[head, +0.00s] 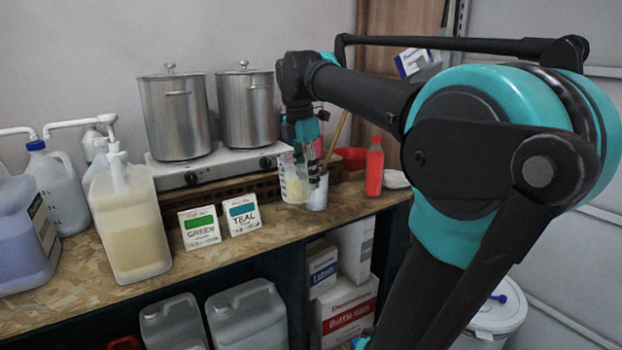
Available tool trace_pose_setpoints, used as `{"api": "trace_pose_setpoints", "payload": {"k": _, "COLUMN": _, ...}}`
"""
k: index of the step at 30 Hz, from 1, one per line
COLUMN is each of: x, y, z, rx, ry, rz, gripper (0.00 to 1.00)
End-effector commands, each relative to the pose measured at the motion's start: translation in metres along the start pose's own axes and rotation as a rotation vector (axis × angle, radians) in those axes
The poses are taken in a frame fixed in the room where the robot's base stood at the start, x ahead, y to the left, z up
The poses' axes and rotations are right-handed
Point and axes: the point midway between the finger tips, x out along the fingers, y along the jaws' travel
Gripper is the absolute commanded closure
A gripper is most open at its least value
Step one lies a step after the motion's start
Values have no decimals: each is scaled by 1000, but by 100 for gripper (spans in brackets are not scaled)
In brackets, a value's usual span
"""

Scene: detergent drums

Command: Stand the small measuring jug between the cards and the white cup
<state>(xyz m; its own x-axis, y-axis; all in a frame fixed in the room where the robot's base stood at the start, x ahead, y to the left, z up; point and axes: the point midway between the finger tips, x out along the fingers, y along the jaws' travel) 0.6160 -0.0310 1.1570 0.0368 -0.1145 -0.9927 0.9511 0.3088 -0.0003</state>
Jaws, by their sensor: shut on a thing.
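The small measuring jug (293,183) is clear, with pale contents, and looks upright. My gripper (314,172) is at its right side, shut on it, though the fingers are small and the grip is partly hidden. I cannot tell whether the jug's base touches the bench. The white cup (318,197) stands just right of the jug, overlapping it and my fingers in the picture. The cards stand to the left: the GREEN card (200,228) and the TEAL card (242,216). The jug is right of the TEAL card, with bare bench between them.
Two steel pots (175,115) stand on a hotplate (215,167) behind. Large jugs, including a cream one (130,225), crowd the left. A red bottle (374,168), a red bowl (350,157) and a white dish (396,179) are right.

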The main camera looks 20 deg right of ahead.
Motion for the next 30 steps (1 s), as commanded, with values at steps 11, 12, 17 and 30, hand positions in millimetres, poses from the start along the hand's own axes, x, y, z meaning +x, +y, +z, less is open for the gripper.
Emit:
{"api": "trace_pose_setpoints", "payload": {"k": 11, "x": 0, "y": 23, "z": 0, "rx": -1, "ry": 0, "rz": 0, "gripper": 100}}
{"api": "trace_pose_setpoints", "payload": {"k": 12, "x": 0, "y": 25, "z": 0, "rx": -1, "ry": 0, "rz": 0, "gripper": 100}}
{"api": "trace_pose_setpoints", "payload": {"k": 17, "x": 0, "y": 34, "z": 0, "rx": -1, "ry": 0, "rz": 0, "gripper": 100}}
{"api": "trace_pose_setpoints", "payload": {"k": 30, "x": 0, "y": 60, "z": 0, "rx": 0, "ry": 0, "rz": 0, "gripper": 100}}
